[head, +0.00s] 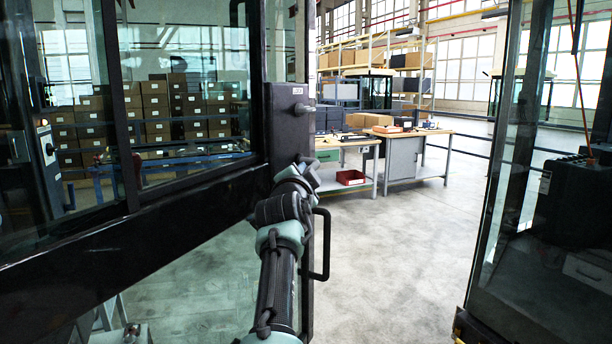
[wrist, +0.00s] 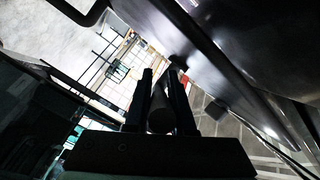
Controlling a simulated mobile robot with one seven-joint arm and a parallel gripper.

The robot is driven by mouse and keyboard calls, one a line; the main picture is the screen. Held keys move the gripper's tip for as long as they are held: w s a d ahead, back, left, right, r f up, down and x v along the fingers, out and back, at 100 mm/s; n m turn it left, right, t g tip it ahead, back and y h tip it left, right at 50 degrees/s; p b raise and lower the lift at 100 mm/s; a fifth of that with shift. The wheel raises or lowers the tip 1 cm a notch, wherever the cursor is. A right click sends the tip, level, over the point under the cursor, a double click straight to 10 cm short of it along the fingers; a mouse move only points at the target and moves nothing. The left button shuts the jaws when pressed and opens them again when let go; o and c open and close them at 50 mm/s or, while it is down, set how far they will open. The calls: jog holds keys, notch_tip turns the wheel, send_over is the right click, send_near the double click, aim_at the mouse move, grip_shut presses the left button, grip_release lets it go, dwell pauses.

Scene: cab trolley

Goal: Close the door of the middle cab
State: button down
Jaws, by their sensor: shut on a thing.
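A dark-framed glass door (head: 150,215) fills the left of the head view and stands open, with a wide gap between its edge and the glazed panel at right. Its free edge carries a dark lock box (head: 283,125) with a short grey knob (head: 303,108) and a black loop handle (head: 325,245) lower down. My arm reaches up to the door edge just below the lock box. In the wrist view my gripper (wrist: 160,75) is shut on a dark round bar (wrist: 160,118) between its fingers. The head view hides the grip, and I cannot tell which door part the bar is.
A glazed cab panel (head: 505,170) stands at right, with a dark box-like unit (head: 572,208) behind the glass. Clear concrete floor (head: 410,250) lies between it and the door. Workbenches (head: 405,140), a red bin (head: 351,177) and shelving with cartons stand farther back.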

jog(key=c, duration=0.8)
grip_release()
jog(key=shift+a, duration=0.35)
jog(key=shift+c, duration=0.2)
jog(key=shift+o, duration=0.4)
jog(key=shift+d, duration=0.1)
